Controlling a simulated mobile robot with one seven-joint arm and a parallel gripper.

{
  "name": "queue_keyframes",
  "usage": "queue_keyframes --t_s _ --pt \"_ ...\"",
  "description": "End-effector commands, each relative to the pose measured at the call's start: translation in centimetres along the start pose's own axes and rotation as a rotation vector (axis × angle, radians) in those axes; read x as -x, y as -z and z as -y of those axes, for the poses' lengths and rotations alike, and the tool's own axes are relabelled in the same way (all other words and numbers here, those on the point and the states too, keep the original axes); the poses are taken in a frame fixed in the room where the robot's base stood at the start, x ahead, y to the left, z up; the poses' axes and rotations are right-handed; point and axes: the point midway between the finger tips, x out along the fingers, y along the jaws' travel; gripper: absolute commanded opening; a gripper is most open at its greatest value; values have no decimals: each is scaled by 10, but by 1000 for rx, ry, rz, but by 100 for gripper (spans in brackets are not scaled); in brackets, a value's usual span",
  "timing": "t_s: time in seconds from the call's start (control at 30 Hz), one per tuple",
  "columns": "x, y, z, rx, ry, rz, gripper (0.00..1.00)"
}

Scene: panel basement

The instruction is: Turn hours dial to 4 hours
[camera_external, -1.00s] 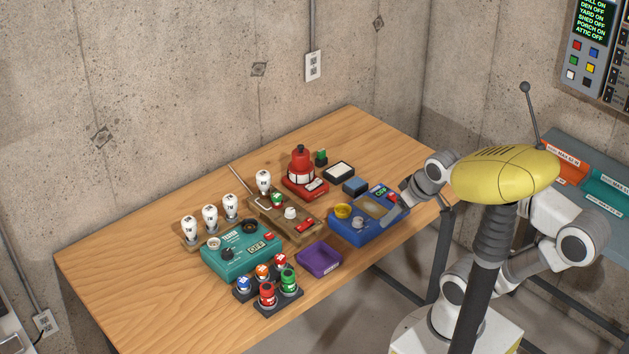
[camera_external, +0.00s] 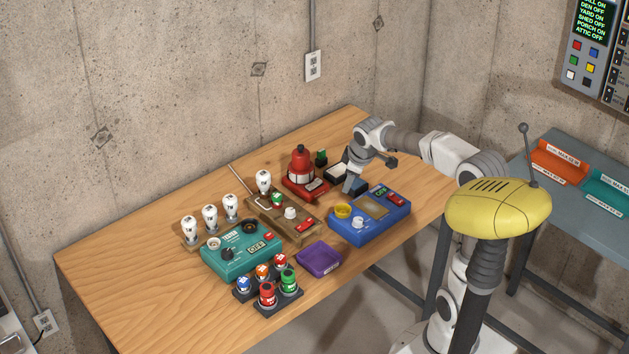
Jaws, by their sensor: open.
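The blue box (camera_external: 370,233) stands on the right part of the table. On its top are a white knob (camera_external: 358,222), a yellow round part (camera_external: 343,211), a tan panel (camera_external: 373,206), a small green-lit display (camera_external: 379,192) and a red part (camera_external: 394,197). The teal box (camera_external: 238,265) at the left has a black knob (camera_external: 227,254) and a display reading OFF (camera_external: 257,247). I cannot read which knob is the hours dial or its setting. My gripper (camera_external: 351,191) is open, pointing down at the blue box's back edge; contact cannot be told.
A red device (camera_external: 302,175), a black-rimmed white pad (camera_external: 338,172) and a wooden board with bulb and knobs (camera_external: 276,221) are near the gripper. The table's left end is clear.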

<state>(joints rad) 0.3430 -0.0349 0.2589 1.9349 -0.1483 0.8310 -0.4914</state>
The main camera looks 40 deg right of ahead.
Motion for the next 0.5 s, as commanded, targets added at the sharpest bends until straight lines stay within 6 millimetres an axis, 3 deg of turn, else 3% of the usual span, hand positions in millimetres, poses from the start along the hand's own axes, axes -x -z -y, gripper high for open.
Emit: queue_keyframes --t_s 0.27,0.5 --pt "-60 32 -11 228 246 18 52" --pt "-99 51 -26 371 466 -116 52"
